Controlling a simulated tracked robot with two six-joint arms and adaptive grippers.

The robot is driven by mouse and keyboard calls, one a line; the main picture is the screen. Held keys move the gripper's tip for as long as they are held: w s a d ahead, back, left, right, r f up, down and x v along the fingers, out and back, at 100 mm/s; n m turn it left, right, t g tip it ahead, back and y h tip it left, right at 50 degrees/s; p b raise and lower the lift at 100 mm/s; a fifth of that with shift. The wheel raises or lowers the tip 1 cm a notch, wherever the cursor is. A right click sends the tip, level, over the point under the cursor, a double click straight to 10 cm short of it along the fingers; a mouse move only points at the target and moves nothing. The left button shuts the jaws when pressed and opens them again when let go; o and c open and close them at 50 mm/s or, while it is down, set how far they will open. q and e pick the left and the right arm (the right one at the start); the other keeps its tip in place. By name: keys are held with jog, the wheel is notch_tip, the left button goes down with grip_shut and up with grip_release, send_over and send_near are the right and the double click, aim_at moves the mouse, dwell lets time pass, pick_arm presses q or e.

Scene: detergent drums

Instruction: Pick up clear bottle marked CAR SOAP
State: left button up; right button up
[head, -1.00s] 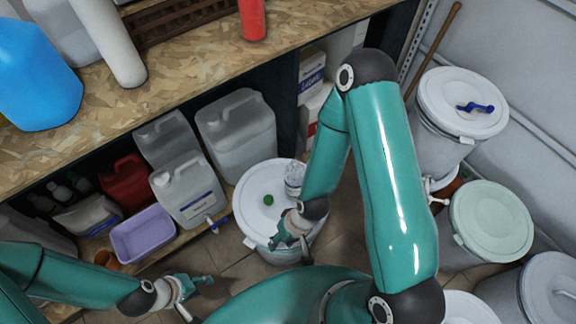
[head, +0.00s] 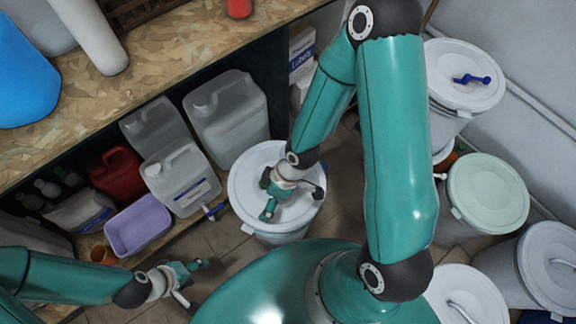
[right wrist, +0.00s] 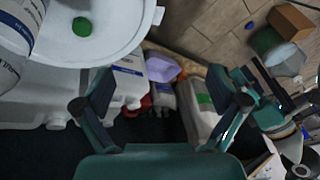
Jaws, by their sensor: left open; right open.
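A clear bottle with a blue-marked label (right wrist: 18,24) shows at the upper left of the right wrist view, cut off by the frame, at the white drum lid; its lettering is not readable. In the head view my right arm and gripper hide it. My right gripper (head: 270,196) is open over the white drum lid (head: 250,172). In the right wrist view the open fingers (right wrist: 160,95) have nothing between them, and the bottle is left of them. My left gripper (head: 190,276) is open and empty at the lower left, low in front of the shelf.
A green cap (right wrist: 82,26) is on the drum lid. Jerrycans (head: 180,178), a red can (head: 116,173) and a lavender basin (head: 138,226) stand on the low shelf under the wooden top (head: 170,50). More lidded drums (head: 487,195) stand at the right.

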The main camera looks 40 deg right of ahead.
jog(key=w+d+r+n+t+h+b, duration=0.2)
jog(key=d+r+n, duration=0.45)
jog(key=n, duration=0.65)
jog(key=w+d+r+n+t+h+b, duration=0.1)
jog(key=w+d+r+n+h+b, duration=0.15)
jog(key=d+r+n, duration=0.75)
jog(key=w+a+f+n+b, duration=0.1)
jog(key=f+b, duration=0.1)
jog(key=f, duration=0.2)
jog(key=w+f+b, duration=0.2)
jog(key=f, duration=0.3)
jog(key=w+a+f+n+b, duration=0.1)
jog(key=f+b, duration=0.1)
jog(key=f, duration=0.3)
jog(key=shift+w+a+f+n, duration=0.15)
jog(key=shift+a+f+n, duration=0.1)
jog(key=shift+a+n, duration=0.1)
jog(key=b+x, duration=0.3)
jog(key=x, duration=0.2)
jog(key=c, duration=1.1)
jog(key=shift+o, duration=0.2)
